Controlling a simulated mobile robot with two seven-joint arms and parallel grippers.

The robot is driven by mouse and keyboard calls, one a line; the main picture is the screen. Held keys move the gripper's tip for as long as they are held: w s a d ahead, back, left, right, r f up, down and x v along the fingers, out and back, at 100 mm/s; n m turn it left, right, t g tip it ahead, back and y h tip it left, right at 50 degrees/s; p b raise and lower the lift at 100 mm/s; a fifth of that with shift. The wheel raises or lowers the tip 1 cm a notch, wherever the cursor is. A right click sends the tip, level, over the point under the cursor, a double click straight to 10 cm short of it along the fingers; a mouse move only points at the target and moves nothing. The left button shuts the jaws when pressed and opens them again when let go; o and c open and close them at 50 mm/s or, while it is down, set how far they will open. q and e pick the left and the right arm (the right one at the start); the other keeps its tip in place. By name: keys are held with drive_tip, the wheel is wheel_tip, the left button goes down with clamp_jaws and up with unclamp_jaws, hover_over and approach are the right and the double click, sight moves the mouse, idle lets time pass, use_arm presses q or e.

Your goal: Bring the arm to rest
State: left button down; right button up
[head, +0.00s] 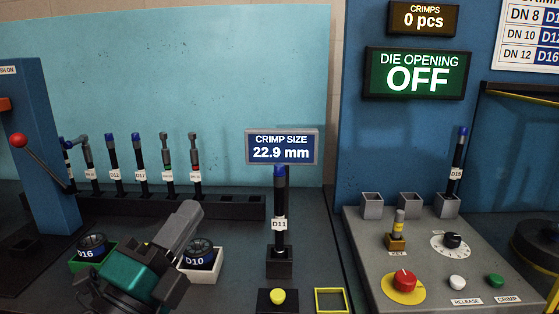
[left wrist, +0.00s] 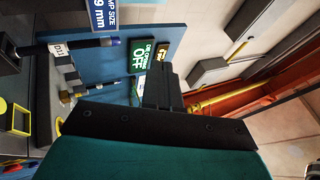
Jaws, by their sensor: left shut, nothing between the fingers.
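My left arm comes in at the lower left of the head view. Its teal-bodied left gripper (head: 186,218) points up and to the right, fingers together, with nothing between them. It is above the bench, between the D16 tray and the D10 tray, and partly covers the near edges there. In the left wrist view the dark closed fingers (left wrist: 160,85) stand in front of the blue panel and hold nothing. My right gripper is not in view.
Hose D11 (head: 280,215) stands upright in a block right of my gripper. Die sets D16 (head: 92,247) and D10 (head: 198,252) sit in trays beside it. A rack (head: 225,207) with several hoses stands behind. The control panel (head: 440,262) is at right, with hose D15 (head: 456,175) upright.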

use_arm(q)
drive_tip(key=s+a+f+n+g+y, duration=0.1)
drive_tip(key=a+f+n+g+y, duration=0.3)
drive_tip(key=f+n, duration=0.4)
drive_tip(key=s+a+f+n+g+y, duration=0.1)
drive_tip(key=a+f+n+g+y, duration=0.1)
drive_tip(key=a+f+n+y, duration=0.45)
drive_tip(key=s+d+f+n+g+h, duration=0.1)
drive_tip(key=s+d+f+n+g, duration=0.1)
drive_tip(key=s+f+n+g, duration=1.15)
drive_tip(key=w+d+f+m+t+h, duration=0.2)
drive_tip(key=f+m+t, duration=0.4)
drive_tip(key=f+t, duration=0.3)
wheel_tip(320, 180, down, 4)
drive_tip(key=shift+w+d+r+m, duration=0.3)
drive_tip(key=shift+w+d, duration=0.25)
drive_tip(key=shift+w, duration=0.15)
